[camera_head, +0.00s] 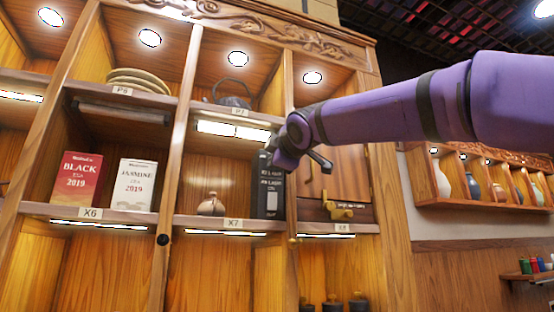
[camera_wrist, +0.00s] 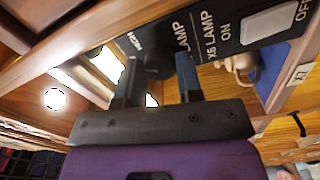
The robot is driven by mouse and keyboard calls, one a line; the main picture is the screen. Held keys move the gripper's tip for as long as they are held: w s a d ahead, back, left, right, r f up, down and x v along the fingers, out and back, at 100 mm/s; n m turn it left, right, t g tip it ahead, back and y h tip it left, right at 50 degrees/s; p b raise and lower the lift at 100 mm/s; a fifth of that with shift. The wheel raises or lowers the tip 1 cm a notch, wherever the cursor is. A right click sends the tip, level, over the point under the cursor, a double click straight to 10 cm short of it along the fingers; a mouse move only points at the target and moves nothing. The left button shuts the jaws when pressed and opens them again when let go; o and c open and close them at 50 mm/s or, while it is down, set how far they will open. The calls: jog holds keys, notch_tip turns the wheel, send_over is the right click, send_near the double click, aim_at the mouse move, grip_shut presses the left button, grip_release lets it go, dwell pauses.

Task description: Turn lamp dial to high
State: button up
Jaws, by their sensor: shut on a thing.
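The lamp control panel (camera_head: 270,186) is a tall black box with white lettering, standing at the right end of the X7 shelf. In the wrist view the panel (camera_wrist: 222,34) shows tilted, with "X6 LAMP", "ON" and "OFF" beside a pale switch (camera_wrist: 268,24). The dark lamp dial (camera_wrist: 158,62) is between my fingertips, near small white lettering; its pointer setting cannot be read. My gripper (camera_wrist: 158,80) is shut on the dial. In the head view my gripper (camera_head: 282,146) is at the panel's upper right, and my wrist hides the dial.
A red tea box (camera_head: 78,184) and a white tea box (camera_head: 134,186) stand on the X6 shelf. A small clay pot (camera_head: 211,204) sits on the X7 shelf left of the panel. A dark teapot (camera_head: 233,92) is above. A brass-coloured object (camera_head: 343,211) is at lower right.

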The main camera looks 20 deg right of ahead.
jog(key=m, duration=0.5)
jog(key=shift+f+m, duration=0.15)
jog(key=shift+m, duration=0.15)
dwell(0.4)
jog(key=o, duration=0.9)
jog(key=s, duration=1)
jog(key=shift+s, duration=0.4)
